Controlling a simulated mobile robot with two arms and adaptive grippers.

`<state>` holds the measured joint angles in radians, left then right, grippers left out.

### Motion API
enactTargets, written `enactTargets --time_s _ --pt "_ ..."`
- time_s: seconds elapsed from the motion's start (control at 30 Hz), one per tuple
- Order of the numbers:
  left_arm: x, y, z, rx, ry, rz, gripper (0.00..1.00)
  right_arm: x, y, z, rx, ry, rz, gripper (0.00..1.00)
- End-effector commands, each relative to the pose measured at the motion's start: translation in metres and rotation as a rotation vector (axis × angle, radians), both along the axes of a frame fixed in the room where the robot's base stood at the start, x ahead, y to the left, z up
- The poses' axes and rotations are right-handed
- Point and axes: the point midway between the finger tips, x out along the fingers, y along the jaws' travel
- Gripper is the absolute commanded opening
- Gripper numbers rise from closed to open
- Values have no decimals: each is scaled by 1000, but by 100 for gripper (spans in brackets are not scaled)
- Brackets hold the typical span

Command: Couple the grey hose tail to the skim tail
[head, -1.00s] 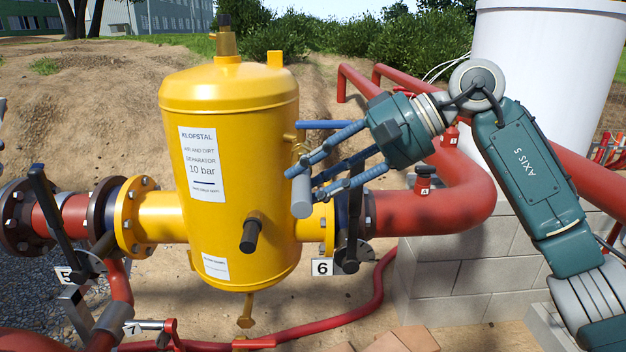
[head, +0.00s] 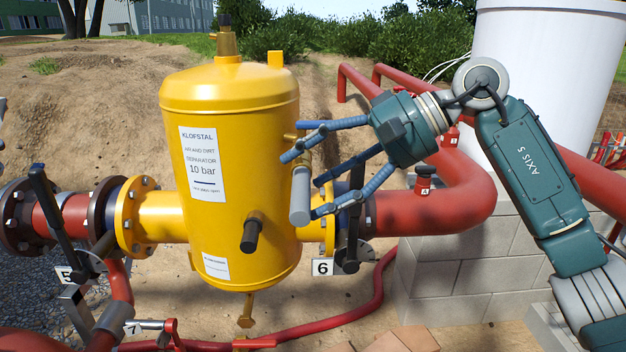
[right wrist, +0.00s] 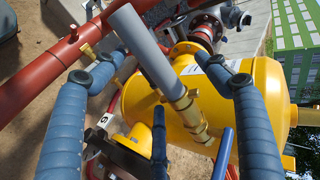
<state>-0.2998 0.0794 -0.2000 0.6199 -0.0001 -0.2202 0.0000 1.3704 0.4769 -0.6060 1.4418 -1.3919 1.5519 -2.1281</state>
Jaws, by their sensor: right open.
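The grey hose tail (head: 300,195) is a plain grey cylinder hanging near upright at the right side of the yellow separator (head: 220,120). In the right wrist view the grey hose tail (right wrist: 145,50) runs in line into brass fittings (right wrist: 190,112) on the separator, which look like the skim tail. They appear joined end to end; whether the joint is locked I cannot tell. My right gripper (head: 302,184) is open, its blue fingers spread around the hose tail. In the right wrist view the fingers (right wrist: 172,82) stand apart from the grey tube. My left gripper is not in view.
A lever valve (head: 353,220) with tag 6 stands just below my fingers. Red pipe (head: 440,210) runs right, above a grey block wall (head: 450,275). A dark stub (head: 252,235) juts from the separator's front. A red hose (head: 378,285) lies on the ground.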

Motion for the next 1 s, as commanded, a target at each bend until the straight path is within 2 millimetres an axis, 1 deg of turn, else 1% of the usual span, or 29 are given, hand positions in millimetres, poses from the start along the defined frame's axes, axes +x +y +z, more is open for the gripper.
enactTargets --time_s 0.1,0.5,0.6,0.9,1.0 --pt "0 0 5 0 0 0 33 -1 -13 11 1 -2 -3 74" --pt "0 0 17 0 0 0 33 -6 -49 35 0 0 -2 74" --pt "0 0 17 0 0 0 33 -7 -53 37 1 -1 -1 74" --pt "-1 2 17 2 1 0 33 -8 -53 37 1 -1 -1 74" --pt "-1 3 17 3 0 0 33 -8 -56 39 1 -1 -2 74"
